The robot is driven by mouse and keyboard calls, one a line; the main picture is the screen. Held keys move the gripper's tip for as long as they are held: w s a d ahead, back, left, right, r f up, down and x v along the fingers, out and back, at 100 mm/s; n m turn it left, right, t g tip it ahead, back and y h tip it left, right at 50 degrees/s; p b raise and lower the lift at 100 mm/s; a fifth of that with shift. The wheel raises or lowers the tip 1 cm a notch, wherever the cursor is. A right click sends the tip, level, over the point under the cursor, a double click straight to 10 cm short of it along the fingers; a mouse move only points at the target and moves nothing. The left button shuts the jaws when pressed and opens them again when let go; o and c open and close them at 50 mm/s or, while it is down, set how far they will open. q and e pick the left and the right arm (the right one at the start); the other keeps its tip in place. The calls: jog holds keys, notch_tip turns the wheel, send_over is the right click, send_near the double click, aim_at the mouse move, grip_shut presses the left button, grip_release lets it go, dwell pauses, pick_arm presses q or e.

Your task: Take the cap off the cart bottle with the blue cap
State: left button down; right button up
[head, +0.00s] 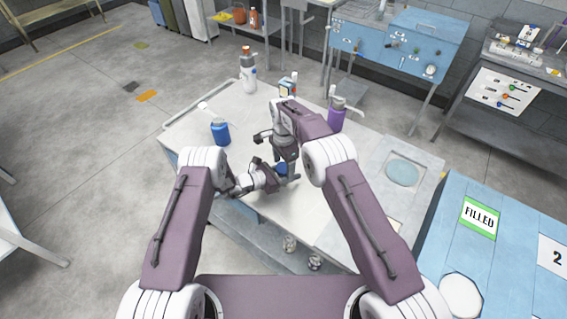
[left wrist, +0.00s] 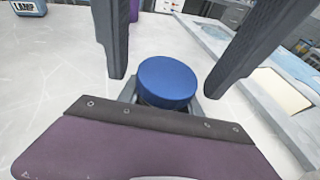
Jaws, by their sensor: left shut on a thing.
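The blue cap (left wrist: 167,82) shows from above in the left wrist view, and a small blue part of it (head: 282,168) shows between my grippers in the head view. My left gripper (head: 280,177) comes in low from the left and is shut on the bottle just below the cap; the bottle's body is mostly hidden. My right gripper (head: 284,159) points down from above. Its two dark fingers (left wrist: 180,60) stand wide apart on either side of the cap, with visible gaps, not touching it.
On the grey cart top (head: 200,160) stand a blue bottle (head: 220,133), a white bottle with a brown cap (head: 248,78), a small labelled bottle (head: 287,86) and a purple bottle (head: 336,117). A blue table (head: 500,255) with a FILLED sign is at the right.

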jog(key=c, duration=1.2)
jog(key=n, duration=0.3)
jog(key=o, duration=1.6)
jog(key=shift+c, duration=0.2)
